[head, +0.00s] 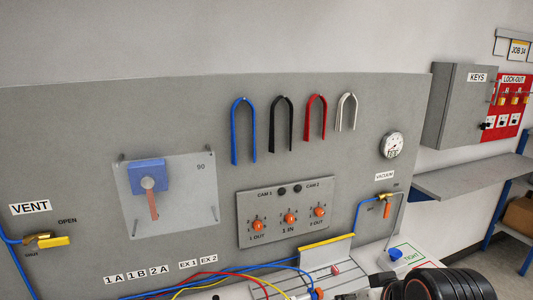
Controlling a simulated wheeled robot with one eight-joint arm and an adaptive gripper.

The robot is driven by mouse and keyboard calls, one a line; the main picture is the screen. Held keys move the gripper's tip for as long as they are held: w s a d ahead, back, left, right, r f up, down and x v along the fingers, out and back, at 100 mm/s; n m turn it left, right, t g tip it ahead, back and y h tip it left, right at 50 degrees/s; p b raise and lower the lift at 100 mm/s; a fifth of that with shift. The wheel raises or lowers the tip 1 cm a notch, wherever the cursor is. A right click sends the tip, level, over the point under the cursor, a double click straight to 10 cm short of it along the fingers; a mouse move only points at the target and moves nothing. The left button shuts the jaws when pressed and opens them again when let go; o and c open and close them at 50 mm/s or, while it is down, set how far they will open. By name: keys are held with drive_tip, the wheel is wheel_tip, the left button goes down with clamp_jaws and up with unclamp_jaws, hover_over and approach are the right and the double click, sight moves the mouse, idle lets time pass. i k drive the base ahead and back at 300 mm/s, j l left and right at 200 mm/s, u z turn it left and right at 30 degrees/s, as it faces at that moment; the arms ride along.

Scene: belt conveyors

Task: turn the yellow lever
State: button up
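The yellow lever (54,241) is the handle of a small brass valve on the grey panel at the far left, under a VENT label (30,208). It points right and lies nearly level. The word OPEN is printed above it, and a small word to its lower left is too small to read surely. A blue hose runs from the valve. Dark parts of my arm show at the bottom right, far from the lever. I cannot make out my gripper's fingertips there.
A clear plate (190,205) covers a blue switch with a red handle. Orange knobs (290,219) sit mid-panel. Another valve with an orange lever (387,211) is at the right, under VACUUM. Hoses (225,272) cross the lower panel. A grey shelf (470,178) juts out at right.

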sight(34, 244)
drive_tip(key=u, duration=1.8)
